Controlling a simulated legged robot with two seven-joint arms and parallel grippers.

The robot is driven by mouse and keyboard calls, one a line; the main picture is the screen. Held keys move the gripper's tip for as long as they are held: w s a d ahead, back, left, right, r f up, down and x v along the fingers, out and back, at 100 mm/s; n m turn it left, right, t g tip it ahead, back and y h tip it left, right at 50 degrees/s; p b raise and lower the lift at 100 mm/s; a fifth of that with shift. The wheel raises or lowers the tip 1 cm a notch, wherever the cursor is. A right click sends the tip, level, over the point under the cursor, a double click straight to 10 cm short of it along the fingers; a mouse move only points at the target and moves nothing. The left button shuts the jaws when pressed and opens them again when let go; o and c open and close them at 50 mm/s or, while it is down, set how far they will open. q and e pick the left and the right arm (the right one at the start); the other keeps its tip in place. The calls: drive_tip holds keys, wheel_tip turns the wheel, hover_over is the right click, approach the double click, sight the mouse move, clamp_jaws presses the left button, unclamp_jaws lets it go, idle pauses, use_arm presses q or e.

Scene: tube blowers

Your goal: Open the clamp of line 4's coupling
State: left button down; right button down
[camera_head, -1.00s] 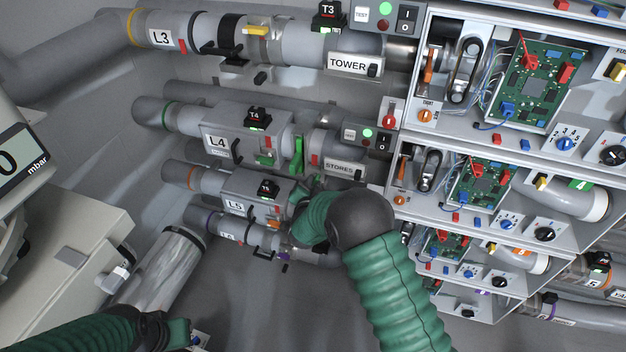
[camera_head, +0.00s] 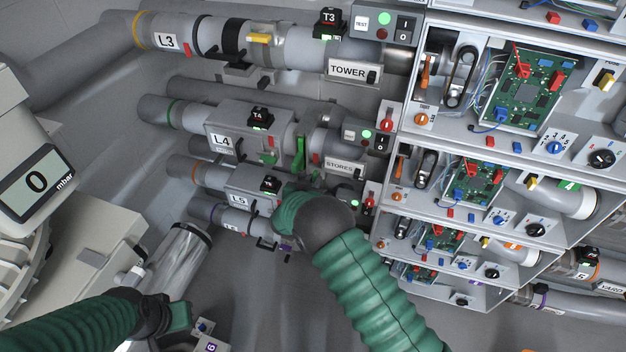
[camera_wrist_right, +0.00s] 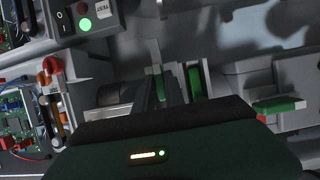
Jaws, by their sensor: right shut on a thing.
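Line 4's grey coupling box (camera_head: 240,125), labelled L4, lies in the middle of the head view. An upright green lever (camera_head: 300,153) stands at its right end, and a smaller green handle (camera_head: 267,158) sits at its lower front. In the right wrist view the dark fingers of my right gripper (camera_wrist_right: 163,85) are closed around a thin green piece (camera_wrist_right: 157,82) of the clamp. A green plate (camera_wrist_right: 195,82) stands beside them and a green handle (camera_wrist_right: 278,105) is to the right. In the head view my wrist hides the right fingertips. My left gripper (camera_head: 178,315) is low at left, its jaws unclear.
Line 3's pipe (camera_head: 195,35) runs above and line 5's coupling (camera_head: 250,185) sits close below, near my right wrist. A switch box (camera_head: 365,133) and shelves of circuit boards (camera_head: 475,185) stand to the right. Open floor lies below the pipes.

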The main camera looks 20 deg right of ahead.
drive_tip(key=shift+f, duration=0.15)
drive_tip(key=c, duration=1.5)
unclamp_jaws()
drive_tip(key=shift+o, duration=0.2)
drive_tip(key=shift+a, duration=0.1)
drive_tip(key=b+v, duration=0.1)
drive_tip(key=v, duration=1.5)
drive_tip(key=shift+s+a, duration=0.2)
drive_tip(key=shift+a, duration=0.15)
